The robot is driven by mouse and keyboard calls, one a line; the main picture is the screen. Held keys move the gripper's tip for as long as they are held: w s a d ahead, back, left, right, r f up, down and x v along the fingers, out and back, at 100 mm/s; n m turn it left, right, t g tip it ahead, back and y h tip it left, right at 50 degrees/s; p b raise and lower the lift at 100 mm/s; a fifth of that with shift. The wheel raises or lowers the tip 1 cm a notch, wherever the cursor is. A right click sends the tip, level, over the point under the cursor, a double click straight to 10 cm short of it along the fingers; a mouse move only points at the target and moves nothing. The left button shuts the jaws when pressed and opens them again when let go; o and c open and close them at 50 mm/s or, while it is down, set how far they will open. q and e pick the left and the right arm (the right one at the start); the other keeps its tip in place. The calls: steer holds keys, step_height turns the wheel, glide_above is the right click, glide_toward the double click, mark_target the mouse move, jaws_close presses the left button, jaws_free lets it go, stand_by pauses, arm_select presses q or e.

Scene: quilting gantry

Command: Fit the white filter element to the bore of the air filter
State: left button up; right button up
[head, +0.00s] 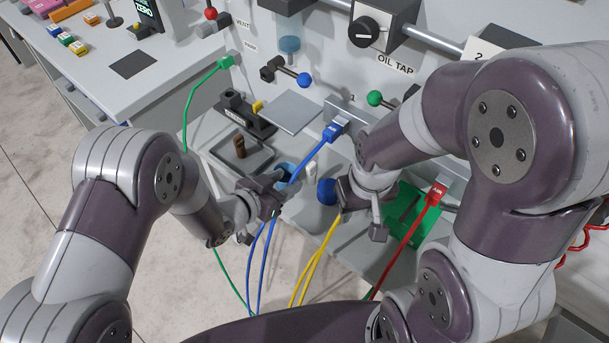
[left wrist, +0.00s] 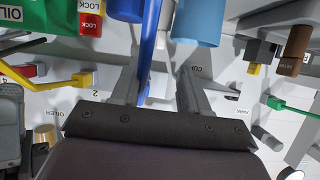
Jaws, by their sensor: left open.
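My left gripper (head: 266,207) is open over the front of the bench, near the blue cable. Its two fingers (left wrist: 160,92) stand apart in the left wrist view. A small white piece (head: 310,168), possibly the filter element, stands just right of a blue cup (head: 284,170). No bore is visible.
Blue (head: 312,152), yellow (head: 318,258), red (head: 405,240) and green (head: 190,92) cables cross the work area. A brown cylinder (head: 239,146) stands in a grey tray (head: 262,160).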

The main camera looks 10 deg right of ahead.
mark_target(308, 167)
arm_select(q)
steer(key=x, duration=1.2)
steer(key=shift+w+d+p, duration=0.3)
steer(key=shift+d+p, duration=0.05)
steer(key=shift+d, duration=0.05)
steer(key=shift+a+r, duration=0.1)
jaws_close()
